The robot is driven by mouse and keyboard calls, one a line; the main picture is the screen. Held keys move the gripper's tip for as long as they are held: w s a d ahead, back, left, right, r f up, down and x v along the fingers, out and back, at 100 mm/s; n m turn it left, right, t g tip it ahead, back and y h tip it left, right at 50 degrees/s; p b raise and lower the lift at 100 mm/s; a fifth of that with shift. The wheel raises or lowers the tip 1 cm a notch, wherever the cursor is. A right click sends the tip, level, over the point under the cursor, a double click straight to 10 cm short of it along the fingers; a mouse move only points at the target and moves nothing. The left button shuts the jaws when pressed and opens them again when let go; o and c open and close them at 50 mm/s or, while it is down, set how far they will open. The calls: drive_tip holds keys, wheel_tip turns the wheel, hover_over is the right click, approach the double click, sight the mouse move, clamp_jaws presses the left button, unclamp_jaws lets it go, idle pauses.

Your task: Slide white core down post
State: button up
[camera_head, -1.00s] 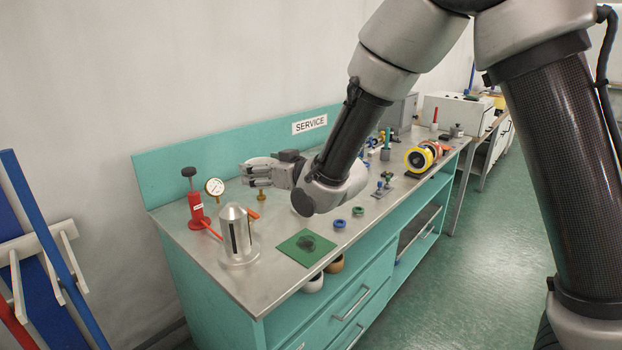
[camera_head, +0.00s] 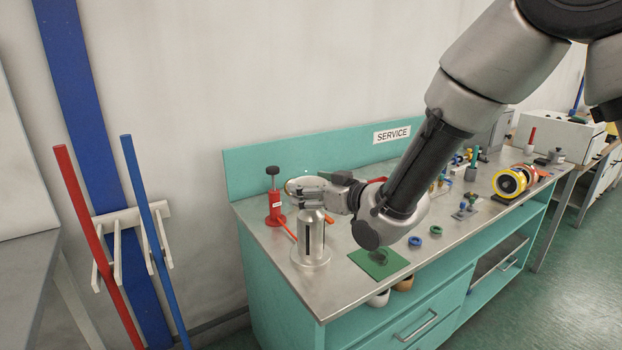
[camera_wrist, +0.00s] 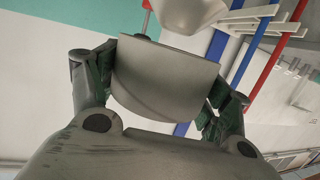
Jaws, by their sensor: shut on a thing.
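A silver post (camera_head: 309,246) with a dark slot stands upright on a round foot near the bench's left end. My gripper (camera_head: 302,190) is just above the post's top in the head view. In the wrist view my gripper (camera_wrist: 160,90) is shut on a curved, shaded grey-white piece (camera_wrist: 165,75), apparently the white core. Another pale, tapered form (camera_wrist: 188,14) shows beyond it, possibly the post's tip.
A red hand pump (camera_head: 275,205) stands behind the post. A green mat (camera_head: 367,263) with a dark item lies to its right. Small blue (camera_head: 415,241) and green rings lie further right. White (camera_head: 379,299) and tan rolls sit below. A wall rack (camera_head: 130,215) stands left.

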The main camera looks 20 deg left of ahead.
drive_tip(key=shift+r, duration=0.5)
drive_tip(key=o, duration=1)
drive_tip(key=shift+o, duration=0.2)
drive_tip(key=v, duration=0.7)
drive_tip(key=shift+d, duration=0.2)
drive_tip(key=shift+s+f, duration=0.1)
drive_tip(key=shift+s, duration=0.05)
